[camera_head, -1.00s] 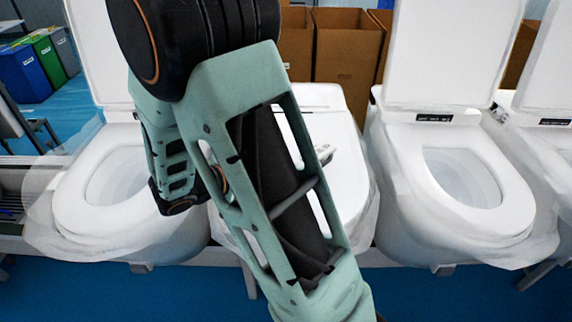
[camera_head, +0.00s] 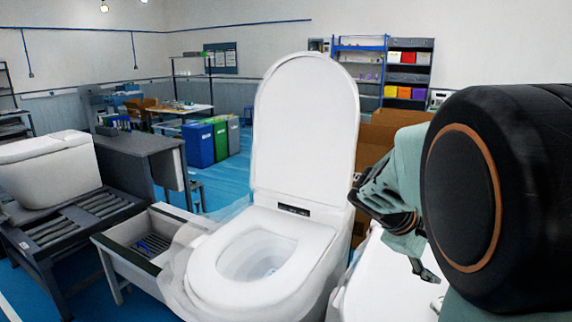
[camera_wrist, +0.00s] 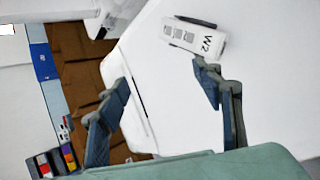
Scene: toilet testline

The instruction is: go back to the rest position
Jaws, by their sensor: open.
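My gripper (camera_wrist: 162,78) shows in the wrist view with its two dark fingers spread apart and nothing between them. A white device marked "W2" (camera_wrist: 195,38) lies on a smooth white surface beyond the right finger, apart from it. In the head view my arm is raised and folded at the right edge, with a large black joint close to the camera. The arm hides much of a white toilet (camera_head: 368,285) at the lower right.
A toilet with its lid up (camera_head: 265,255) stands in the middle, left of my arm. A drawer-like tray (camera_head: 125,250) and a grey bench (camera_head: 135,150) are to its left. Blue and green bins (camera_head: 200,145) stand behind. Cardboard boxes (camera_head: 375,140) are behind the arm.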

